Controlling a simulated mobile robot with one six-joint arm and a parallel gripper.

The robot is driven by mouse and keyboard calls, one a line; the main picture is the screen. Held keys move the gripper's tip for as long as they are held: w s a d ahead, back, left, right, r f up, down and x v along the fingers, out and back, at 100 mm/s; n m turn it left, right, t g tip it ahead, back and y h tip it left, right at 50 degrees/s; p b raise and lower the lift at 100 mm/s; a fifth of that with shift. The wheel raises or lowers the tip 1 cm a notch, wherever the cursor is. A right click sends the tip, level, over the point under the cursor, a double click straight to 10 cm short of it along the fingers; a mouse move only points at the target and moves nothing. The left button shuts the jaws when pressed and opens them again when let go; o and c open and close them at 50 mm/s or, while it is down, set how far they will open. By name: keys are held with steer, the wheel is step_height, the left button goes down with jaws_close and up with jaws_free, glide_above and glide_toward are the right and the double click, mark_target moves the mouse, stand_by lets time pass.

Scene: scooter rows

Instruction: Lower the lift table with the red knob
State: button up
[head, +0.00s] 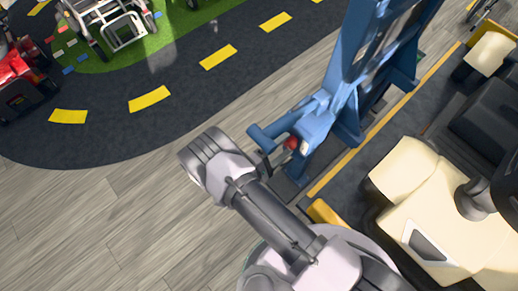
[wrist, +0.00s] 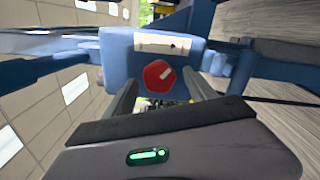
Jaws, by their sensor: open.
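The blue lift table (head: 345,85) stands right of centre in the head view, tilted in the picture. Its red knob (head: 292,143) sits low on the near end of its frame. In the wrist view the red knob (wrist: 155,82) is faceted, with a white mark slanting to the upper right, on a blue panel (wrist: 118,62) under a pale label. My gripper (wrist: 160,76) is open, one finger on each side below the knob. I cannot tell whether they touch it. In the head view my gripper (head: 277,156) is beside the knob, its fingers mostly hidden.
Cream and black scooters (head: 420,200) stand close on the right, beyond a yellow floor line (head: 345,160). A red scooter (head: 20,75) and a white-framed one (head: 110,25) are at the upper left. The wooden floor (head: 90,220) at the left is clear.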

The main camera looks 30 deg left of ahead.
steer(key=p+v, duration=0.2)
steer(key=v, duration=1.5)
steer(key=shift+s+a, duration=0.1)
